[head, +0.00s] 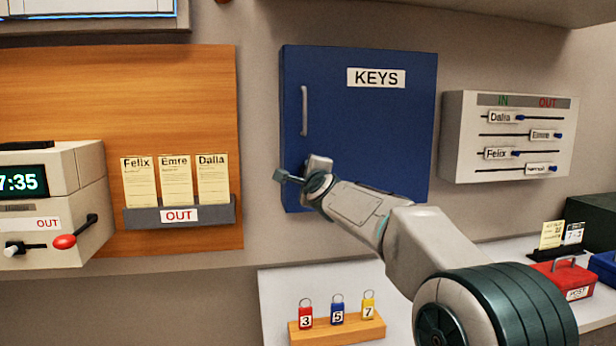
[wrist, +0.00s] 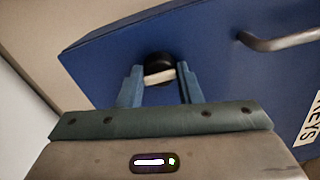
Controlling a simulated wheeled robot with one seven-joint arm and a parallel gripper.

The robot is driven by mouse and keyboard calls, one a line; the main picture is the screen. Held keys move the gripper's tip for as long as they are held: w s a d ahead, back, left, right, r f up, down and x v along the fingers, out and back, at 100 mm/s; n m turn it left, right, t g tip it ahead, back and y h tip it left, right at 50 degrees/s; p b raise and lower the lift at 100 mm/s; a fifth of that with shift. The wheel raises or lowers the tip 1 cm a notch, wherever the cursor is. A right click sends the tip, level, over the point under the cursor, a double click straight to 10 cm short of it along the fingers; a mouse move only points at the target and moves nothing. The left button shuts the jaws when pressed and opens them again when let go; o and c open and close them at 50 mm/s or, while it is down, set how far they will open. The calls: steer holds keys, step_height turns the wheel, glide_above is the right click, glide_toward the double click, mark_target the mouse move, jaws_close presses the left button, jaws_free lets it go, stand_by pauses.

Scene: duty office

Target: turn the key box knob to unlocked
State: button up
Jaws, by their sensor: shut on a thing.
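The blue key box (head: 390,130) hangs on the wall, its door shut, with a white KEYS label and a grey bar handle (head: 304,110). The handle also shows in the wrist view (wrist: 280,42). The knob (wrist: 158,67) is black with a pale bar across it, near the door's lower left corner. My gripper (wrist: 158,88) is shut on the knob, one blue finger on each side. In the head view my gripper (head: 291,176) hides the knob. The bar looks slightly tilted in the wrist view; I cannot read any lock marks.
An IN/OUT slider board (head: 508,137) hangs to the right. A card rack (head: 180,214) with name cards and a time clock (head: 50,205) are to the left. A wooden block (head: 337,330) with three key tags stands on the counter below.

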stand_by(0.4)
steer(key=o, duration=1)
steer(key=shift+c, duration=0.2)
steer(key=b+v, duration=0.5)
steer(key=v, duration=0.8)
steer(key=shift+s, duration=0.4)
steer(key=shift+d, duration=0.1)
steer(key=s+d+f+n+g+h+p, duration=0.1)
steer(key=s+d+f+n+g+p, duration=0.4)
steer(key=s, duration=0.5)
steer(key=s+d+f+n+g+h+p, duration=0.2)
steer(key=s+d+f+n+g+p, duration=0.2)
steer(key=s+f, duration=0.5)
steer(key=s+d+f+n+g+h+p, duration=0.2)
steer(key=s+d+f+n+g+p, duration=0.3)
steer(key=s, duration=0.7)
steer(key=d+f+n, duration=0.2)
steer(key=d+n, duration=0.1)
steer(key=shift+s+d+f+g+p, duration=0.25)
steer(key=shift+d+g+p, duration=0.05)
steer(key=shift+p, duration=0.05)
